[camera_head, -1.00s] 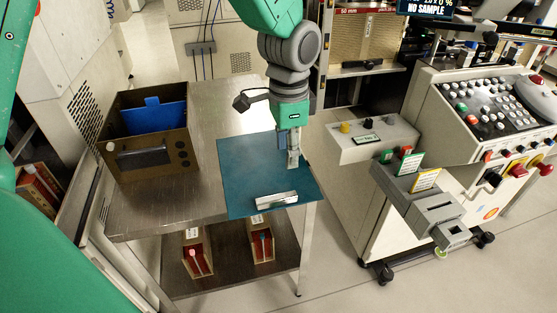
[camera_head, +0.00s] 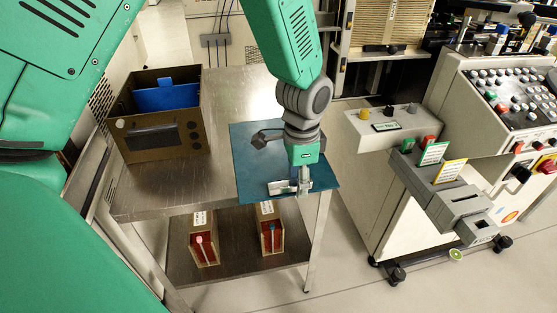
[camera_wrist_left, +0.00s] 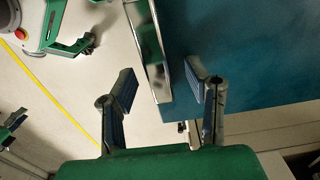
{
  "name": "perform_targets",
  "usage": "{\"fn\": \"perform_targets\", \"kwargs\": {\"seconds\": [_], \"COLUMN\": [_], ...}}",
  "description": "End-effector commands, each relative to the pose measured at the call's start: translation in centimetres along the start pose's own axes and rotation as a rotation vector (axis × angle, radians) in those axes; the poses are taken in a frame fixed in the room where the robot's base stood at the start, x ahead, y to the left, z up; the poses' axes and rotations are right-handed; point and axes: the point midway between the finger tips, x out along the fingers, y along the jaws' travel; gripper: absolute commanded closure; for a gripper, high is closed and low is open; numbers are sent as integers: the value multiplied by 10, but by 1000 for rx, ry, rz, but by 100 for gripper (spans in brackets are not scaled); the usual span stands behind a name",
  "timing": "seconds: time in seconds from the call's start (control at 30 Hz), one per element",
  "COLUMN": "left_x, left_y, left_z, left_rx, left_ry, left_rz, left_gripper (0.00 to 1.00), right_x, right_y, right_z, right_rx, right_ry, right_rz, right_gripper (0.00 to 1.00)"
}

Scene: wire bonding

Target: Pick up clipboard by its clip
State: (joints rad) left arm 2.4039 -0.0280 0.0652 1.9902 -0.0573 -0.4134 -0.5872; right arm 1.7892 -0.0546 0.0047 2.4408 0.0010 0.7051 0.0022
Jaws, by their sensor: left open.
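The clipboard is a flat teal-blue board (camera_head: 252,150) lying at the right front corner of the metal table, its edge overhanging. Its shiny metal clip (camera_head: 279,187) sits along the front edge. My left gripper (camera_head: 303,188) points down at the right end of the clip and hides part of it. In the left wrist view the gripper (camera_wrist_left: 162,82) is open, with one finger on each side of the clip (camera_wrist_left: 149,45). Neither finger visibly touches it. The teal board (camera_wrist_left: 250,55) fills the right of that view. My right gripper is out of view.
A brown open box (camera_head: 160,140) with a blue item (camera_head: 165,95) inside stands on the table's left. Two small boxes (camera_head: 204,240) (camera_head: 270,230) sit on the lower shelf. A grey-white machine (camera_head: 400,210) stands to the right.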

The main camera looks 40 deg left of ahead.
Motion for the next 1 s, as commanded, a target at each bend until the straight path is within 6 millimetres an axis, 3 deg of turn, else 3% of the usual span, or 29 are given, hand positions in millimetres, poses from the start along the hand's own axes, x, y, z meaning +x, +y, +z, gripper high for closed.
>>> {"fn": "perform_targets", "kwargs": {"seconds": [0.07,0.27,0.3,0.4,0.77,1.0], "left_x": [9,8,8,8,5,-36], "left_y": [0,0,0,0,0,-1], "left_z": [0,0,0,0,-1,-1], "left_rx": [0,0,0,0,0,0], "left_ry": [0,2,2,1,3,5], "left_rz": [-1,-2,-2,-1,-3,-4], "left_gripper": [57,57,64,99,100,100], "right_x": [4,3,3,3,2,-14], "right_y": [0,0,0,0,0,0], "right_z": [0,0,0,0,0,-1], "right_rx": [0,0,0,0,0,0], "right_ry": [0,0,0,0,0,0], "right_rz": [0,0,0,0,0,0], "right_gripper": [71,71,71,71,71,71]}}
